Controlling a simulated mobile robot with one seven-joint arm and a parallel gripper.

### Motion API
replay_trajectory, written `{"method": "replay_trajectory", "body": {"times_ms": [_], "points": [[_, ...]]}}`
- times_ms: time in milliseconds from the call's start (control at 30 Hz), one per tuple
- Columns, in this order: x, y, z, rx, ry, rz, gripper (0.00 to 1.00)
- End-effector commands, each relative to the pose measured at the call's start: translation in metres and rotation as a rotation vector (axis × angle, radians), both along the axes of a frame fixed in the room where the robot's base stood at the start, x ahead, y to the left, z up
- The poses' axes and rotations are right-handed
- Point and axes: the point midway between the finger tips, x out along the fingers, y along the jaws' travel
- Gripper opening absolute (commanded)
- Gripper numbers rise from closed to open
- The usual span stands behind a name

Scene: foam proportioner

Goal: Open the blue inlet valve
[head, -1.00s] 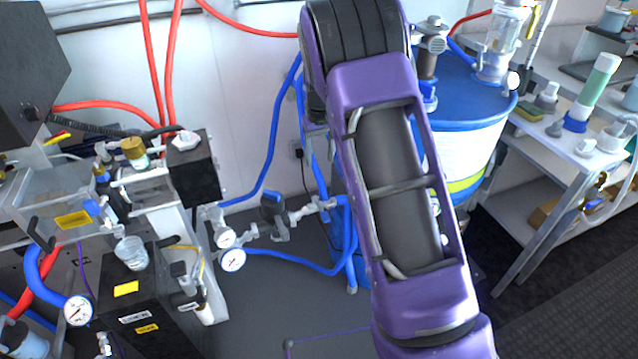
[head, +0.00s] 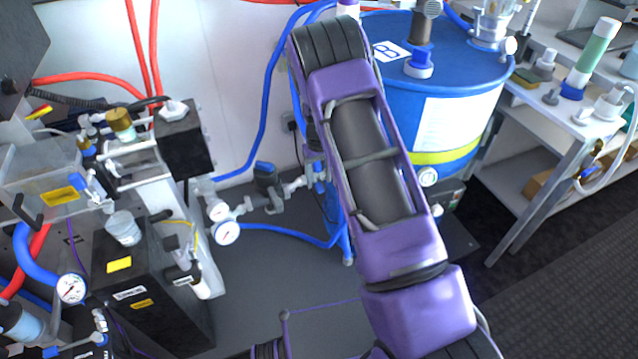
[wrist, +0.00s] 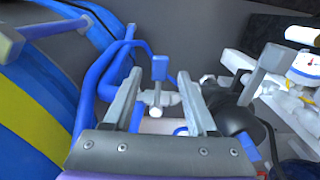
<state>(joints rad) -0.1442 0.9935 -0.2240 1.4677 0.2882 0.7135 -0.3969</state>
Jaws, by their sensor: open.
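The blue inlet valve shows in the wrist view as a small upright blue handle (wrist: 159,68) on a light metal pipe fitting. In the head view a blue valve part (head: 319,176) shows at the pipe's right end, close beside my arm, which partly covers it. My gripper (wrist: 158,77) is open in the wrist view. Its two grey fingers lie left and right of the blue handle in the picture. I see no contact, and cannot tell how far the handle lies beyond the fingertips. The gripper is hidden behind my arm in the head view.
A blue drum (head: 455,105) stands right of my arm, with blue hoses around it. A black valve body (wrist: 237,122) sits just right of the fingers. Pressure gauges (head: 227,233) and a black box (head: 150,300) are at left. A bench (head: 550,125) stands at right.

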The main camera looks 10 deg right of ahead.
Motion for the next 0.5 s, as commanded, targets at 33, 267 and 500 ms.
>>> {"method": "replay_trajectory", "body": {"times_ms": [33,267,500], "points": [[0.0,0.0,-0.008,0.0,0.002,-0.001,0.57],[0.0,0.0,-0.021,0.0,-0.001,0.0,0.57],[0.0,0.0,-0.021,0.0,-0.001,0.0,0.57]]}}
